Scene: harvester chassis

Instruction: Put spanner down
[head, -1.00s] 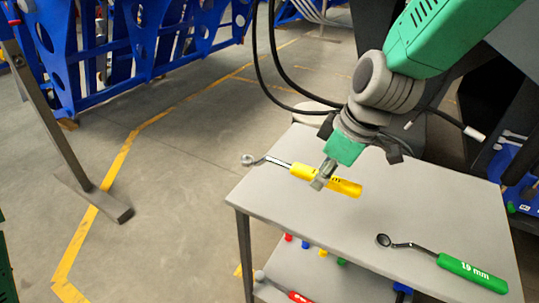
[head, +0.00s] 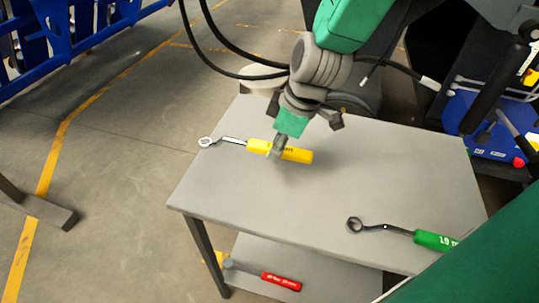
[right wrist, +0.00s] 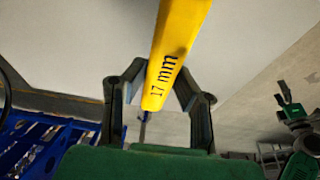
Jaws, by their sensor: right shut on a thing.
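The spanner with the yellow handle (head: 299,155) is in my right gripper (head: 277,149). The fingers are shut around the handle. In the head view its metal shaft and ring end point left, and the ring appears at the left edge of the grey tabletop (head: 330,190). I cannot tell whether the spanner touches the top. In the right wrist view the handle (right wrist: 172,55), marked 17 mm, runs between the fingers (right wrist: 155,100).
A second spanner with a green handle (head: 432,240) lies on the tabletop at the front right. A red-handled tool (head: 281,281) lies on the lower shelf. The middle of the tabletop is clear.

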